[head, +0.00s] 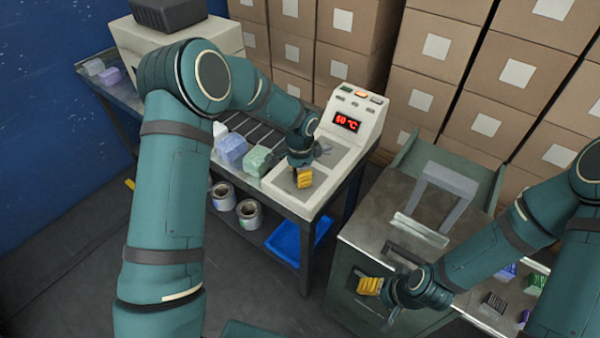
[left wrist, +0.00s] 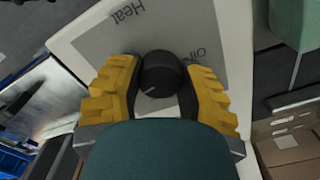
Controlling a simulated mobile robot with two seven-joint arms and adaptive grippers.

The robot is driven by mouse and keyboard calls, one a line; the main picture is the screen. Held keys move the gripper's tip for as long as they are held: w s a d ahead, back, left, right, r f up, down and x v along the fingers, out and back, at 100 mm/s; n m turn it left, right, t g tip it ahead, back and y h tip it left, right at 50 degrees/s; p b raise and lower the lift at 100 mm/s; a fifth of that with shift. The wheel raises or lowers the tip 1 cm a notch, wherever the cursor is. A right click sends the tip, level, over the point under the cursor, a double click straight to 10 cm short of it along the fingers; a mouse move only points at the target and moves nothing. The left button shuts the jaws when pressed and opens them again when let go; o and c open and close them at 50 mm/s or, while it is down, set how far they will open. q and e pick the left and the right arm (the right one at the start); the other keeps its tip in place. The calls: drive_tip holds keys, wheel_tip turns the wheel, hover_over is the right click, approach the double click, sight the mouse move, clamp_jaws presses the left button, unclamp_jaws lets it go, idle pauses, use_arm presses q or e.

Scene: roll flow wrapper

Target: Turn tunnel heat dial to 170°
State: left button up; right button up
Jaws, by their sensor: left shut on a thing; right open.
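The tunnel heat dial (left wrist: 161,72) is a round black knob with a pale pointer line, seen in the left wrist view on a grey panel lettered "Heat" (left wrist: 127,13). My left gripper (left wrist: 163,88) has its yellow fingers shut on the dial, one on each side. In the head view my left gripper (head: 304,177) reaches down to the panel and hides the dial. A red display (head: 347,121) on the control box appears to read 60 °C. My right gripper (head: 370,286) is open and empty in front of the grey-green machine.
Soft-coloured packs (head: 231,149) lie on the conveyor left of the panel. Stacked cartons (head: 436,58) stand behind. The grey-green machine (head: 433,211) is at right.

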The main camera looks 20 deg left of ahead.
use_arm(q)
drive_tip(key=shift+s+f+m, duration=0.1)
drive_tip(key=shift+m, duration=0.9)
drive_tip(key=o, duration=1.2)
wheel_tip(320, 180, up, 12)
drive_tip(key=shift+r, duration=0.1)
